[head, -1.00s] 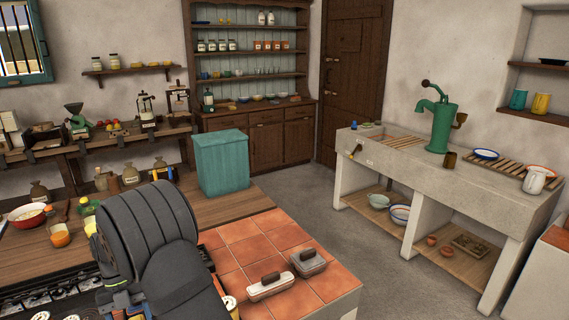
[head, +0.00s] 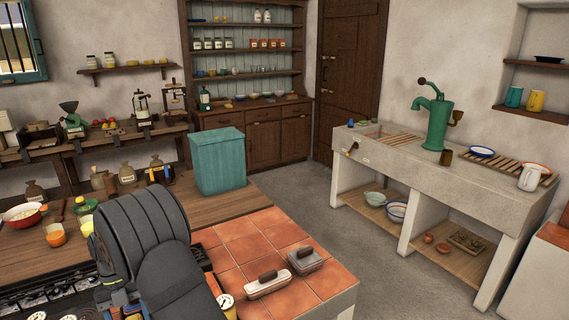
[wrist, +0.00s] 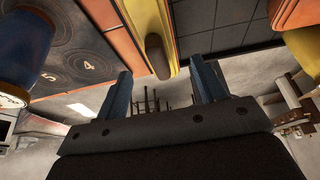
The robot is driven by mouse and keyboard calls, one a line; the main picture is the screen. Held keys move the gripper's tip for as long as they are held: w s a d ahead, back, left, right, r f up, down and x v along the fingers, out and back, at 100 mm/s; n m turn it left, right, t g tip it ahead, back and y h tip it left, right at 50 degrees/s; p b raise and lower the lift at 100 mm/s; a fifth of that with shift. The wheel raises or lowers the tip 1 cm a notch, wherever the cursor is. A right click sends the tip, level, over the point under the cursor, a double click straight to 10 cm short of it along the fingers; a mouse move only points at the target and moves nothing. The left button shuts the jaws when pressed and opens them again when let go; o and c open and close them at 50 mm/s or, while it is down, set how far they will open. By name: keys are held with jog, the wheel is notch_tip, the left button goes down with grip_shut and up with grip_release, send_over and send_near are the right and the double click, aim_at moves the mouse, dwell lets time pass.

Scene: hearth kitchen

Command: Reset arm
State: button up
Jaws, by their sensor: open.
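My gripper (wrist: 162,88) shows in the wrist view with its two blue fingers spread apart. No object sits between the fingers. Behind the gap lie a yellow thing with a dark rounded handle (wrist: 158,58) and dark tiles. In the head view my dark arm fills the lower left, over the stove and counter edge, and the gripper itself is not visible there.
A teal box (head: 218,162) stands behind. The stone sink (head: 440,178) stands across open floor (head: 310,205).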

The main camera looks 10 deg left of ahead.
jog(key=v, duration=0.7)
jog(key=x, duration=1.1)
notch_tip(320, 180, up, 7)
jog(key=shift+s+d, duration=0.1)
jog(key=shift+w+d+r+m, duration=0.25)
jog(key=shift+w+d+m, duration=0.05)
jog(key=shift+w, duration=0.2)
jog(key=w+d+r+m+y, duration=0.1)
jog(key=w+d+m+y, duration=0.1)
jog(key=w+d+m, duration=0.2)
jog(key=w+d+r+m+y, duration=0.1)
jog(key=w+d+m+y, duration=0.1)
jog(key=w+m, duration=0.4)
jog(key=w+d+m+y, duration=0.2)
jog(key=w+d+m, duration=0.3)
jog(key=w+m, duration=0.1)
jog(key=shift+w+d+r, duration=0.35)
jog(key=shift+r, duration=0.05)
jog(key=w+d+m+t, duration=0.3)
jog(key=d+m, duration=0.7)
jog(key=m, duration=0.1)
jog(key=w+d+m+t, duration=0.3)
jog(key=d+m+t, duration=0.1)
jog(key=d+m, duration=0.6)
jog(key=shift+w+r+m+h, duration=0.3)
jog(key=shift+m+h, duration=0.1)
jog(key=shift+m, duration=0.6)
